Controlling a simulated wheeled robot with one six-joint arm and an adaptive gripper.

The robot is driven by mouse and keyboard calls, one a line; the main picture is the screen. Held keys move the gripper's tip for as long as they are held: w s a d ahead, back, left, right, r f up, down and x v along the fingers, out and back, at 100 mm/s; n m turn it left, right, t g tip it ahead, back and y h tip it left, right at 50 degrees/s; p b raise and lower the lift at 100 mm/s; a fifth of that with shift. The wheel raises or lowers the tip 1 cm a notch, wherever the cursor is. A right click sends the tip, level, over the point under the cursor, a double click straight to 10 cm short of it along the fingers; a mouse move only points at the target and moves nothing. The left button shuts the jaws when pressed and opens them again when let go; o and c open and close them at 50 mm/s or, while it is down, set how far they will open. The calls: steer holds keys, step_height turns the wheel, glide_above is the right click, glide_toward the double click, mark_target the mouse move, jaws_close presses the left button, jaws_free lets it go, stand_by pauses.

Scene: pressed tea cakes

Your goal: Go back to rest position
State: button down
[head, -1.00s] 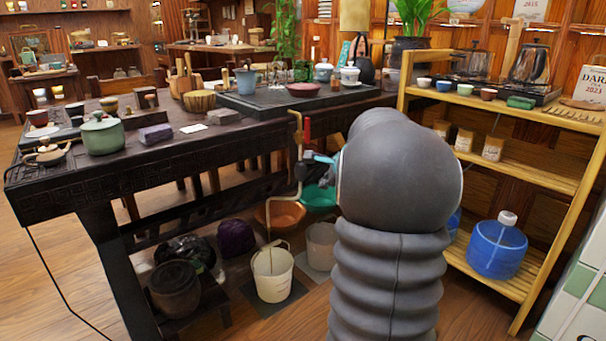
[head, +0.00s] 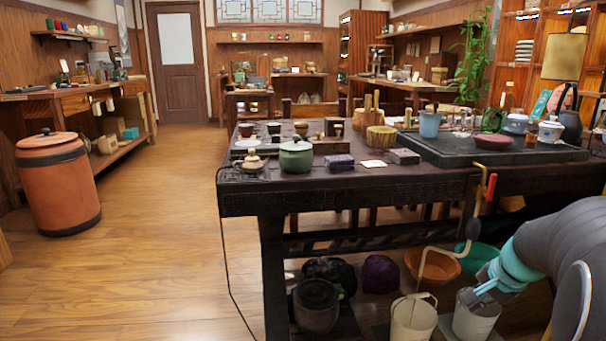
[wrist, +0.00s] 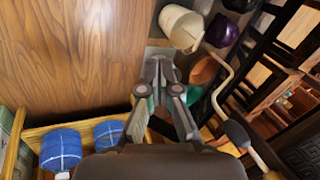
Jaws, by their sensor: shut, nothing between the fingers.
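My gripper (head: 482,287) shows at the lower right of the head view, at the end of my dark grey arm. It is low, beside the front of the dark tea table (head: 245,203), near a grey-white bucket (head: 475,318). A cream bucket (wrist: 184,27) lies beyond the fingertips there. Whether the fingers touch anything cannot be told.
Under the table are an orange bowl (head: 433,265), a purple bundle (head: 380,274) and a dark pot (head: 316,306). A pipe with a red handle (head: 491,187) hangs at its front. Blue jugs (wrist: 60,149) stand on a shelf in the wrist view.

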steer(key=s+a+r+n+p, duration=0.2)
steer(key=s+a+r+n, duration=0.2)
steer(key=a, duration=0.4)
steer(key=s+a+r+n+p, duration=0.3)
steer(key=s+a+r+n, duration=0.1)
steer(key=s+a, duration=0.3)
steer(key=s+a+r+n+p, duration=0.2)
steer(key=s+a+r+n, duration=0.2)
steer(key=a, duration=0.5)
steer(key=shift+s+a+n+t, duration=0.2)
steer(key=shift+s+n+t, duration=0.2)
steer(key=shift+s+n, duration=0.6)
